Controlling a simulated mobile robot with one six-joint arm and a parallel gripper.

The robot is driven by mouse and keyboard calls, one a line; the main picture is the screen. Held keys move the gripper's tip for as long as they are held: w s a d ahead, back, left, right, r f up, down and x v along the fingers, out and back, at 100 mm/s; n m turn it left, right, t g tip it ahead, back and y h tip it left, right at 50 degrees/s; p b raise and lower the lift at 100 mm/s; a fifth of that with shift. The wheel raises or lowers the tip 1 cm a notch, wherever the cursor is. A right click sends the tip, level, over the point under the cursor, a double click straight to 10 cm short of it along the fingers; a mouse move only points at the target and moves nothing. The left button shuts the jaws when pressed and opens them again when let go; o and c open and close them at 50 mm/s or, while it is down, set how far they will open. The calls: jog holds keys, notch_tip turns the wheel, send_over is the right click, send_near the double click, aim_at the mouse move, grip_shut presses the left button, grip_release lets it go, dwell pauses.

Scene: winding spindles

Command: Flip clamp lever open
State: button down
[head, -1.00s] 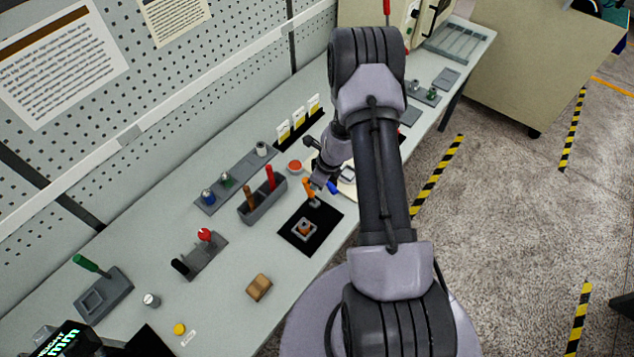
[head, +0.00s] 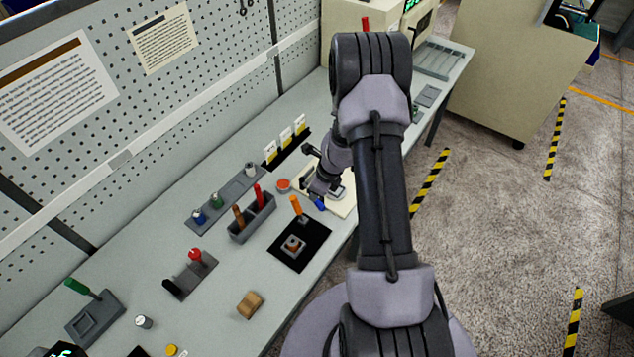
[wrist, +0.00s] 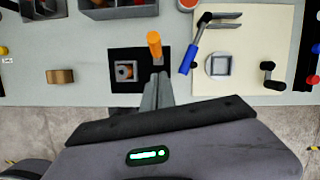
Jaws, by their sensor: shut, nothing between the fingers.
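An orange-handled lever (head: 296,207) stands roughly upright on a small grey base at the back edge of a black mat (head: 284,262). In the wrist view the lever (wrist: 154,45) is seen nearly end-on. A grey square fixture (wrist: 125,64) with a copper-coloured core sits beside it on the mat. A blue-handled lever (wrist: 189,59) lies slanted by a cream board (wrist: 250,45). I cannot tell for certain which lever is the clamp's. My gripper (wrist: 161,76) is shut and empty, its tips just below the orange lever in the wrist view. Contact is not clear.
A bin with red and brown handles (head: 250,225) stands left of the mat. A grey square ring (wrist: 219,65) and a black knob (wrist: 268,71) sit on the cream board. A tan block (head: 249,304) lies in front; bare bench surrounds it.

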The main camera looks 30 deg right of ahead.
jog(key=r, duration=0.2)
jog(key=w+r+p, duration=0.1)
jog(key=r, duration=0.2)
jog(key=shift+w, duration=0.1)
